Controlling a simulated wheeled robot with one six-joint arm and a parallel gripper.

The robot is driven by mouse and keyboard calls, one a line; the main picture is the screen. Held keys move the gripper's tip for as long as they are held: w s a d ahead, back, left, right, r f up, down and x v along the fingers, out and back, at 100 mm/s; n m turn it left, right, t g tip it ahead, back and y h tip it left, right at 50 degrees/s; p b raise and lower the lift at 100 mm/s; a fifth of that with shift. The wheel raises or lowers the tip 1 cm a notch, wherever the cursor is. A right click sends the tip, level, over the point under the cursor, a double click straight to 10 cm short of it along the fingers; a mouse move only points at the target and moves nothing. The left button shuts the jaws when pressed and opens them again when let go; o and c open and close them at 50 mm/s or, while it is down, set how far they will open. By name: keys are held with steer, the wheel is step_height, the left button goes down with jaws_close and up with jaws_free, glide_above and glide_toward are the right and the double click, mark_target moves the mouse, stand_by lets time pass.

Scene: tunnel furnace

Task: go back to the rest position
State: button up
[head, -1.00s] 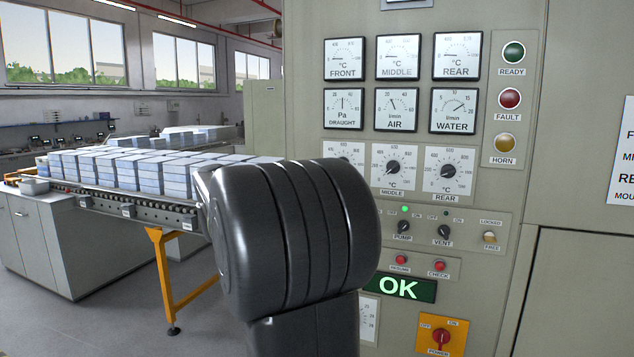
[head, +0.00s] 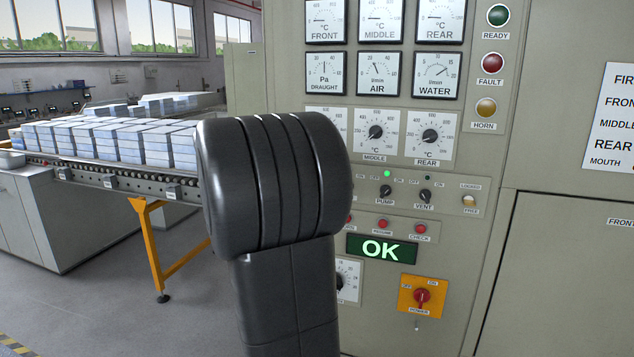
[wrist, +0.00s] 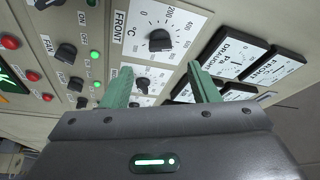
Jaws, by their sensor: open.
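My gripper (wrist: 161,84) shows in the wrist view with its two green fingers apart and nothing between them. It faces the grey control panel (head: 520,110); the FRONT dial (wrist: 160,40) shows beyond the fingers. I cannot tell the exact gap to the panel. In the head view my dark arm covers the panel's lower left part, and my gripper is hidden there.
The panel carries gauges, dials, switches, a green OK display (head: 381,249) and a red power switch (head: 422,296) on a yellow plate. A conveyor (head: 110,176) with pale blue blocks (head: 105,140) stands at the left. Open floor (head: 80,305) lies below it.

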steer(key=p+x, duration=0.1)
steer(key=x, duration=0.7)
steer(key=shift+p, duration=0.3)
steer(key=shift+a, duration=0.1)
steer(key=b+v, duration=0.4)
steer(key=v, duration=1)
steer(key=w+d+n+t+y+b, duration=0.1)
steer(key=w+d+n+t+y, duration=0.2)
steer(key=n, duration=0.9)
steer(key=w+d+r+n+t+y+b, duration=0.1)
steer(key=w+d+n+y, duration=0.5)
steer(key=n, duration=0.6)
steer(key=w+d+t+b, duration=0.1)
steer(key=t, duration=0.1)
steer(key=shift+w+r+n+t, duration=0.15)
steer(key=shift+r+n+t, duration=0.15)
steer(key=shift+t, duration=0.1)
steer(key=shift+d, duration=0.1)
